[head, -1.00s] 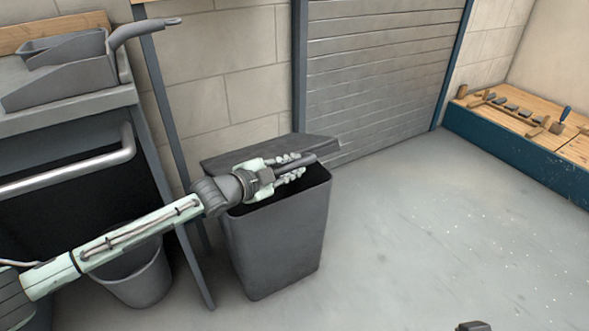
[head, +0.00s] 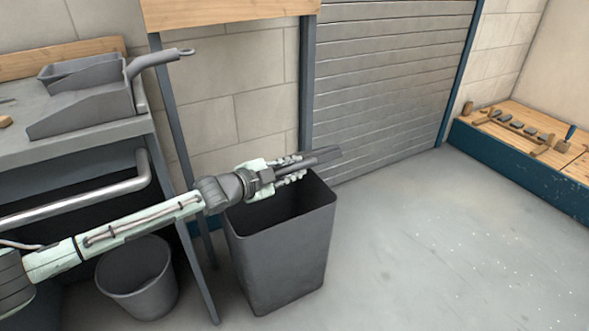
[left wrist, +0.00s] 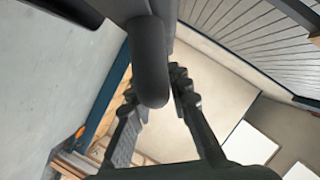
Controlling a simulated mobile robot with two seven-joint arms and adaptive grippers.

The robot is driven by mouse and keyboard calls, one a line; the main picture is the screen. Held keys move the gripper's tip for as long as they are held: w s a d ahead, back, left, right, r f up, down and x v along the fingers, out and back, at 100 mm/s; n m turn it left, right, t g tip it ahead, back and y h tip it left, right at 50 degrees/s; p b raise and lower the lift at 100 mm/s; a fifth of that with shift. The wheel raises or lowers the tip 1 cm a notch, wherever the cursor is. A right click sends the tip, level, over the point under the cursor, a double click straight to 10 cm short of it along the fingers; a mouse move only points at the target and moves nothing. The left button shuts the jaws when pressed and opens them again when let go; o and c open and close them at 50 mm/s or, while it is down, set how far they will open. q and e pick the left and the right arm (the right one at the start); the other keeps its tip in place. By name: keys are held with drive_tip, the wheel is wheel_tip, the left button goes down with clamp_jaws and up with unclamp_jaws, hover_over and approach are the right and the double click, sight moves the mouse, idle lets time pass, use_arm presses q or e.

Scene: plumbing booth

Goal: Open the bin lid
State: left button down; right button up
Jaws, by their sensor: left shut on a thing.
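The dark grey bin (head: 280,255) stands on the floor with its mouth uncovered and its dark inside showing. Its lid (head: 325,156) is raised above the back rim and shows almost edge-on as a thin dark strip; most of it is hidden behind my gripper. My left gripper (head: 297,168) is above the bin's back rim, shut on the lid's handle. In the left wrist view the handle (left wrist: 151,65) is a dark rounded bar between the two fingers. My right gripper is not in view.
A grey round bucket (head: 140,285) stands left of the bin, under a workbench (head: 85,140) with a metal rail. A bench post stands close beside the bin. A roller shutter (head: 390,80) is behind. The floor (head: 430,245) at the right is clear.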

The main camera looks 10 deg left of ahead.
use_arm(q)
drive_tip(key=shift+a+r, duration=0.1)
idle(0.3)
drive_tip(key=c, duration=1.4)
unclamp_jaws()
drive_tip(key=v, duration=1.2)
